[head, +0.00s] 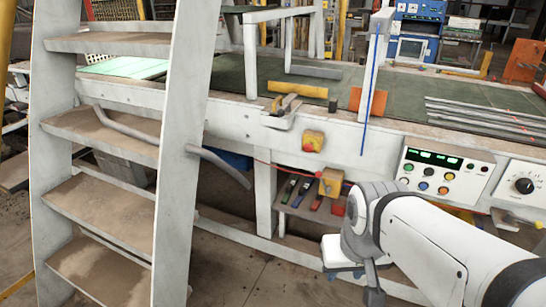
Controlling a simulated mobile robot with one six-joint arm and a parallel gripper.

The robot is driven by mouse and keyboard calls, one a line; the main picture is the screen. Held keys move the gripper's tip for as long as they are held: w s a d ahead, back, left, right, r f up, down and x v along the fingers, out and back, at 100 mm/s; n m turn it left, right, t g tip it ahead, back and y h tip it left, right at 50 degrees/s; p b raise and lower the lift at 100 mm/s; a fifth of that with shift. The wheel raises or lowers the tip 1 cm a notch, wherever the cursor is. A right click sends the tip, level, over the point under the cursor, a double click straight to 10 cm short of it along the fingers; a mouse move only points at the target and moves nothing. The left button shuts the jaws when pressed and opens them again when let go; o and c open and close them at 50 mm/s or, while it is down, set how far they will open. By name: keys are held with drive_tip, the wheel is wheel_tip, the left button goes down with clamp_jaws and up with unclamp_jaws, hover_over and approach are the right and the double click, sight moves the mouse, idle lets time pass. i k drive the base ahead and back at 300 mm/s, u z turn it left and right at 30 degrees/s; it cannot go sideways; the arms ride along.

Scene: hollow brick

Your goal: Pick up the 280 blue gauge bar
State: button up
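I cannot tell for certain which thing is the 280 blue gauge bar; no marking is readable. A thin, upright blue strip (371,90) shows in front of the bench at a white post. My gripper (373,296) shows only in part at the bottom, dark grey, below my white arm. It is lower than the shelf and apart from it. Its fingertips are not clear.
A white ladder (178,130) with dusty steps stands at the left, close in front. The long green-topped bench (230,75) carries a yellow block (297,89), an orange block (368,102) and grey rods (485,120). A control panel (443,172) is on its front. Floor (235,270) is clear between ladder and arm.

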sight(303, 190)
drive_tip(key=u, duration=0.25)
drive_tip(key=i, duration=1.6)
drive_tip(key=z, duration=0.55)
drive_tip(key=k, duration=0.75)
drive_tip(key=z, duration=0.15)
drive_tip(key=i, duration=0.75)
drive_tip(key=u, duration=0.05)
